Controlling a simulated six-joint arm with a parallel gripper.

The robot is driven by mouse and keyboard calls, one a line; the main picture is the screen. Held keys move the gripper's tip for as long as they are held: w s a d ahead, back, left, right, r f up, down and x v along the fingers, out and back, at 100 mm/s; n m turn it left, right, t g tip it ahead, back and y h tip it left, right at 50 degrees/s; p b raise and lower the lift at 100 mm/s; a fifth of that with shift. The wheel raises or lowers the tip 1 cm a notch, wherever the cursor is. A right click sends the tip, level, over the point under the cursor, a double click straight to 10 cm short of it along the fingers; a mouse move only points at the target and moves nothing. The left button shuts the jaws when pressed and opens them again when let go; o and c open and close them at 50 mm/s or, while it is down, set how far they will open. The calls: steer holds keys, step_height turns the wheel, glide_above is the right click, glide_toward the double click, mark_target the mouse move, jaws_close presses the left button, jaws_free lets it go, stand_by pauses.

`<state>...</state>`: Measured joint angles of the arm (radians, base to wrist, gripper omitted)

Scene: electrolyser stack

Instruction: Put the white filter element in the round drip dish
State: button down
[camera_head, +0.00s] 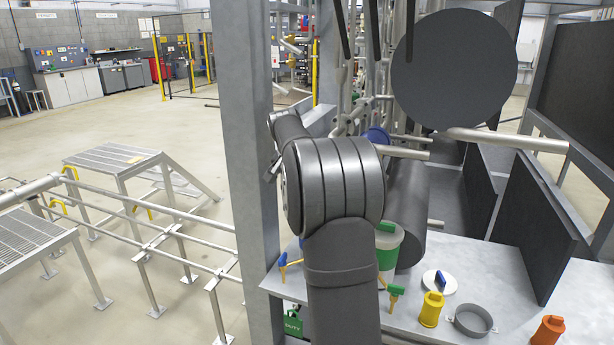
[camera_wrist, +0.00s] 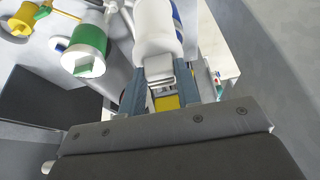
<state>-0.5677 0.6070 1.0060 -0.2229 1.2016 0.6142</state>
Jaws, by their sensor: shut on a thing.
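The white filter element (camera_wrist: 157,28), as I take it, is a rounded white body with blue stripes in the wrist view. My gripper (camera_wrist: 168,80) is shut on its narrow end, with one blue-grey finger on each side. The lower end of my arm and the gripper do not show in the head view, and I cannot make out the held piece there. A shallow grey round dish with small side tabs (camera_head: 469,332), which looks like the drip dish, stands on the grey bench at the lower right. It appears empty.
Near the dish stand a yellow fitting (camera_head: 431,310), an orange fitting (camera_head: 548,331) and a white disc with a blue handle (camera_head: 440,283). A green-and-white container (camera_head: 388,250) is partly behind my arm. Dark upright plates (camera_head: 540,225) border the bench on the right.

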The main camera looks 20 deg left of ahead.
steer(key=s, duration=0.6)
steer(key=w+d+f+m+h, duration=0.1)
steer(key=w+d+m, duration=0.25)
steer(key=d, duration=0.75)
steer(key=w+d+f+m+g+h, duration=0.15)
steer(key=w+d, duration=0.25)
steer(key=d, duration=0.7)
steer(key=w+d+f+m+h, duration=0.1)
steer(key=w+d+m, duration=0.25)
steer(key=d, duration=0.75)
steer(key=s+d+f, duration=0.3)
steer(key=d+f, duration=0.1)
steer(key=d, duration=0.6)
steer(key=s+d+f, duration=0.4)
steer(key=d, duration=0.5)
steer(key=s+d+f, duration=0.3)
steer(key=d+f, duration=0.1)
steer(key=d, duration=0.6)
steer(key=w+a+f, duration=0.7)
steer(key=w+f, duration=0.1)
steer(key=f, duration=0.3)
steer(key=shift+w+a, duration=0.2)
steer(key=shift+w, duration=0.1)
steer(key=shift+f+m, duration=0.1)
steer(key=shift+m, duration=0.15)
